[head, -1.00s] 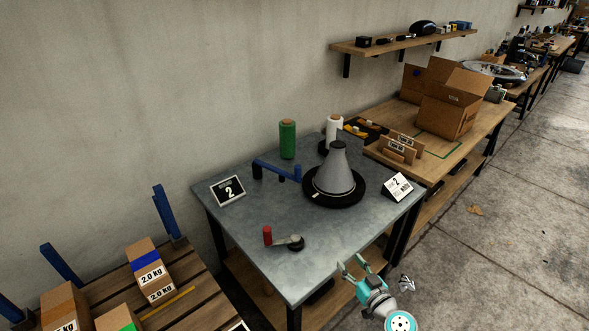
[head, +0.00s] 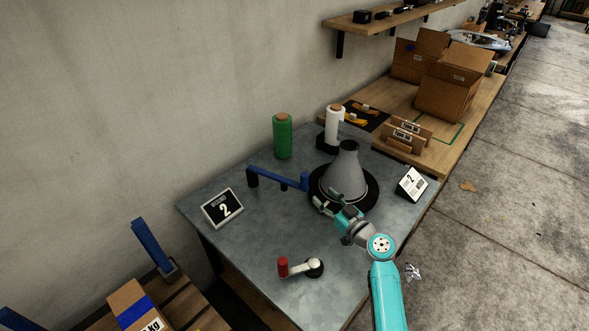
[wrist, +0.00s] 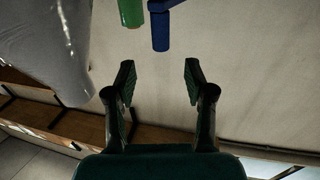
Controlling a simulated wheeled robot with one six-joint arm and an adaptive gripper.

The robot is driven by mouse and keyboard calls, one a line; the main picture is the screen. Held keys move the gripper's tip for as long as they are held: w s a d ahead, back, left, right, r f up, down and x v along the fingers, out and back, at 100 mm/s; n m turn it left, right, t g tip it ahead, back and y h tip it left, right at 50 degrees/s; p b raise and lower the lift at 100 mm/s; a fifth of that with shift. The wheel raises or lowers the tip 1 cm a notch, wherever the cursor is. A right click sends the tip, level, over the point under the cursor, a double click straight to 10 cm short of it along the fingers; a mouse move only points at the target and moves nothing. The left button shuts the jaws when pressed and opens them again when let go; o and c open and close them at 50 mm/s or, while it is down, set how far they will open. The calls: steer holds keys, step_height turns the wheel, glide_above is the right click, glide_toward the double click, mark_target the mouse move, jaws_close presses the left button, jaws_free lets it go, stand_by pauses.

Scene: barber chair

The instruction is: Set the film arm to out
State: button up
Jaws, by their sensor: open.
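A blue arm (head: 277,178) stands on the grey table (head: 250,235), left of the grey cone (head: 347,173) on its black round base. It has a long bar with a post at each end; I take it for the film arm. My gripper (head: 323,204) is over the table in front of the cone, near the right end of the blue arm. In the wrist view, my gripper (wrist: 159,76) is open with nothing between its fingers. A blue post (wrist: 160,32) shows beyond the fingertips, apart from them. The cone (wrist: 55,45) is at the left there.
A green roll (head: 283,138) and a white roll (head: 334,128) stand at the back. A red-handled crank (head: 300,267) is at the front. Number signs (head: 223,208) stand at left and right. The table's middle left is clear. Cardboard boxes (head: 448,88) sit on the wooden bench behind.

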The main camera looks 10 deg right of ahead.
mark_target(307, 181)
steer(key=x, duration=1.1)
steer(key=shift+w+a, duration=0.1)
jaws_close()
